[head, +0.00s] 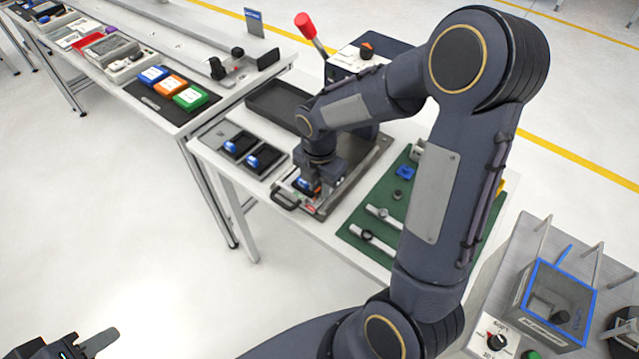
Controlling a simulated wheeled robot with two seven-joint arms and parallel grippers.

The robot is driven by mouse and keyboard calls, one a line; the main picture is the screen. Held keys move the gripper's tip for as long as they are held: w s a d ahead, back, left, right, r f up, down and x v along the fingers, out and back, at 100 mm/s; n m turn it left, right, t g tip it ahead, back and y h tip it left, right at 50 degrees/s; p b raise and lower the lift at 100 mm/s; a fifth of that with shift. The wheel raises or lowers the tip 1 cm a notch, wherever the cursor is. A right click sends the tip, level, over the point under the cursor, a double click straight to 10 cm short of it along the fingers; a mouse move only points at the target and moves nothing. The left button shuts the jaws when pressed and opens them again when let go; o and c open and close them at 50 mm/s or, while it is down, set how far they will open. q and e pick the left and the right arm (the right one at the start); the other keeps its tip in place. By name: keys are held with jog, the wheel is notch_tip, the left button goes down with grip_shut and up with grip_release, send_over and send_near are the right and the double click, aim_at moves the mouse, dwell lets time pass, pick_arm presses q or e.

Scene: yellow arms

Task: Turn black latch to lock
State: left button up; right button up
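My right gripper (312,188) points down at a grey metal fixture (325,208) on the white table. Its fingers are too small and dark to tell whether they are open or touching anything. A blue part (304,184) shows in the fixture beside the fingers, with a small red mark near it. A black loop-shaped handle (285,200) sticks out at the fixture's front left corner. I cannot make out the black latch for certain; the gripper may hide it. My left gripper (92,343) is at the bottom left edge, partly cut off, over the floor and away from the tables.
Left of the fixture lies a grey tray (232,134) with two blue-and-black parts. Behind stands a machine with a red-knobbed lever (306,27). A green mat (378,232) with tools lies to the right. A clear blue-edged box (555,303) stands lower right.

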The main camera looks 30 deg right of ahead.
grip_shut()
jog(key=shift+m, duration=0.4)
jog(key=m+b, duration=0.1)
jog(key=m, duration=0.1)
jog(key=shift+m, duration=0.3)
jog(key=m+b, duration=0.1)
jog(key=m, duration=0.3)
jog(key=shift+w+m, duration=0.1)
jog(key=shift+m, duration=0.2)
jog(key=m+b, duration=0.1)
jog(key=m, duration=0.4)
jog(key=shift+m+b, duration=0.35)
jog(key=shift+m, duration=2.15)
